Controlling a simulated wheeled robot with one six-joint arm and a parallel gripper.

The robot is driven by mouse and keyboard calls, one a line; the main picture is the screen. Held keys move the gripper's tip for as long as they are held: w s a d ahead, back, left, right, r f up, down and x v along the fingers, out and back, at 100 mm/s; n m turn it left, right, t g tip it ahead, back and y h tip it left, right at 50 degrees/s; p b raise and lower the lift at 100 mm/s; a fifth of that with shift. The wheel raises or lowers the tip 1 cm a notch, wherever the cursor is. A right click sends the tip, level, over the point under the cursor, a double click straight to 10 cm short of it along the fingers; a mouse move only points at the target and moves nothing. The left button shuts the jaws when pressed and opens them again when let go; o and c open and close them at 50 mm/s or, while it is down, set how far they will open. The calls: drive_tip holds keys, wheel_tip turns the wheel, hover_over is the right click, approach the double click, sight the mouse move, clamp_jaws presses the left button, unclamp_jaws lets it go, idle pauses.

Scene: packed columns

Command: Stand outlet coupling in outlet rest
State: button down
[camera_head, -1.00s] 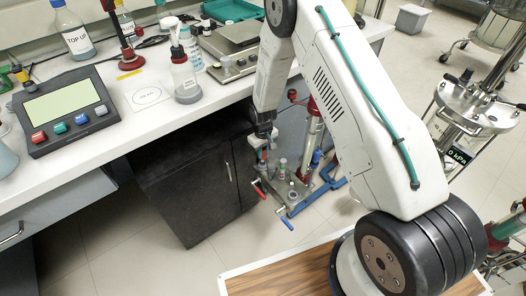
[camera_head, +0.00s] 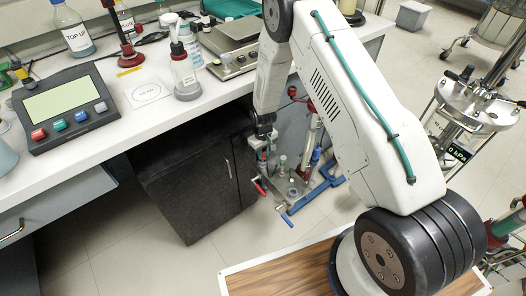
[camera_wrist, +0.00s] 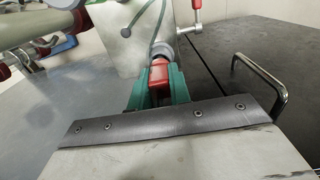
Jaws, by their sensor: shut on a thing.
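My gripper (camera_head: 264,149) reaches down beside the front of the bench, above a small metal fixture plate (camera_head: 297,190). In the wrist view its green jaws (camera_wrist: 159,84) are shut on a red part (camera_wrist: 159,72) with a grey round end beyond it. This part may be the outlet coupling; its far end is partly hidden. The fixture carries small upright pieces and red and blue handles. I cannot tell which piece is the outlet rest.
A dark cabinet (camera_head: 190,190) stands close to the left of my gripper. A blue frame (camera_head: 325,186) and a red-and-white column (camera_head: 311,127) are to the right. A red-handled clamp (camera_wrist: 196,18) and a metal handle (camera_wrist: 270,82) show in the wrist view.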

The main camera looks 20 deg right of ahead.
drive_tip(key=shift+f, duration=0.35)
drive_tip(key=c, duration=1.2)
unclamp_jaws()
wheel_tip(320, 180, up, 8)
drive_tip(key=shift+f, duration=0.1)
